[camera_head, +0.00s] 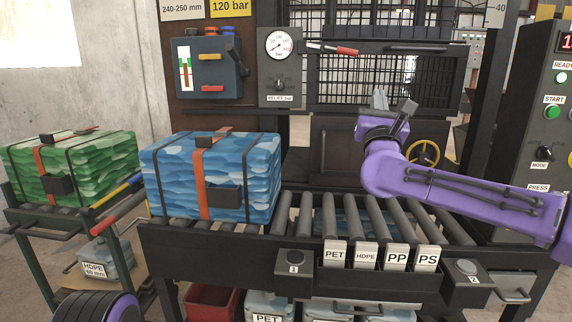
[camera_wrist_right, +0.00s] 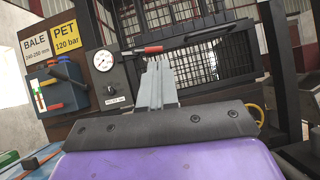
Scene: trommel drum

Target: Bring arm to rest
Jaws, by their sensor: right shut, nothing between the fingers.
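My right arm is purple and reaches in from the right in the head view, above the roller table. My right gripper (camera_head: 379,97) points up and away in front of the press cage, with its grey fingers together and nothing held. In the right wrist view the right gripper (camera_wrist_right: 157,80) stands up in front of the panel and cage, its fingers close together and apart from everything. My left gripper does not show in either view.
A blue strapped bale (camera_head: 262,180) sits at the left of the roller table (camera_head: 458,228). A green bale (camera_head: 105,155) lies on a cart at far left. The gauge panel (camera_head: 279,65), yellow handwheel (camera_head: 423,153) and control box (camera_head: 540,130) stand behind and right. The rollers right of the blue bale are clear.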

